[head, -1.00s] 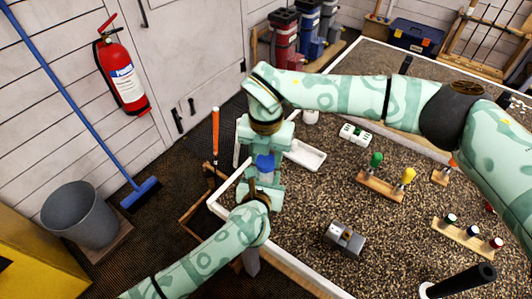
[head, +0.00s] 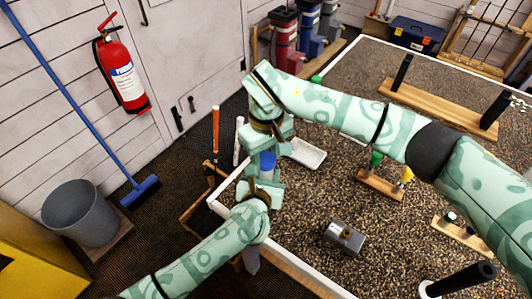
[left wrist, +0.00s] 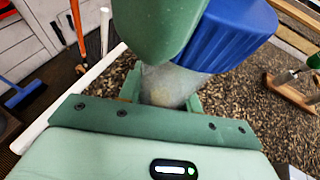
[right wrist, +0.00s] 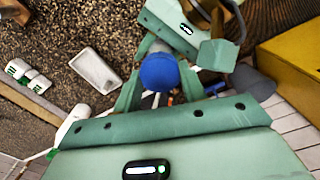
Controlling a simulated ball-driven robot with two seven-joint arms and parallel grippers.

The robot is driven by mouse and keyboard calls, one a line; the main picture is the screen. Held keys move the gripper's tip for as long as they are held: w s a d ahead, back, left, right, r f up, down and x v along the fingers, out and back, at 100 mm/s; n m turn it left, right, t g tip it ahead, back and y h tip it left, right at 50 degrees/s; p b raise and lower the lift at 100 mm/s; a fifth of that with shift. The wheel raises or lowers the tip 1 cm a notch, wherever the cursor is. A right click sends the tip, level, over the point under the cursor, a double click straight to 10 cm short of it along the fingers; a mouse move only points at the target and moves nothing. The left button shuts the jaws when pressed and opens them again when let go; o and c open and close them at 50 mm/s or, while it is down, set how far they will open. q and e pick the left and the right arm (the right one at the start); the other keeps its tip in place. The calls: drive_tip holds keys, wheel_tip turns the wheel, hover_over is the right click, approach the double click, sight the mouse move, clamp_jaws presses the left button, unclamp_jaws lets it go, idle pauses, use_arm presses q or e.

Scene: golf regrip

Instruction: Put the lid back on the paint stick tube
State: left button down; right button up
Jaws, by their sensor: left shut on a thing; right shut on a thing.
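The blue lid (head: 267,160) is between the jaws of my right gripper (head: 266,148), above the table's left corner. It also shows in the left wrist view (left wrist: 236,38) and, end-on, in the right wrist view (right wrist: 158,73). The pale translucent tube (left wrist: 165,86) is shut in my left gripper (head: 262,190), below the lid. The lid is at the tube's upper end; I cannot tell whether it is seated or only touching. A right gripper finger hides part of the lid in the left wrist view.
A white tray (head: 306,153) lies just right of the grippers. A grey metal block (head: 343,238) and a wooden rack with green and yellow handles (head: 380,187) stand on the speckled table. The table's white edge (head: 222,203) runs close by my left gripper. Open table surface lies between them.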

drive_tip(key=o, duration=0.9)
drive_tip(key=shift+o, duration=0.2)
drive_tip(key=shift+r, duration=0.15)
drive_tip(key=shift+r, duration=2.15)
drive_tip(key=shift+c, duration=0.2)
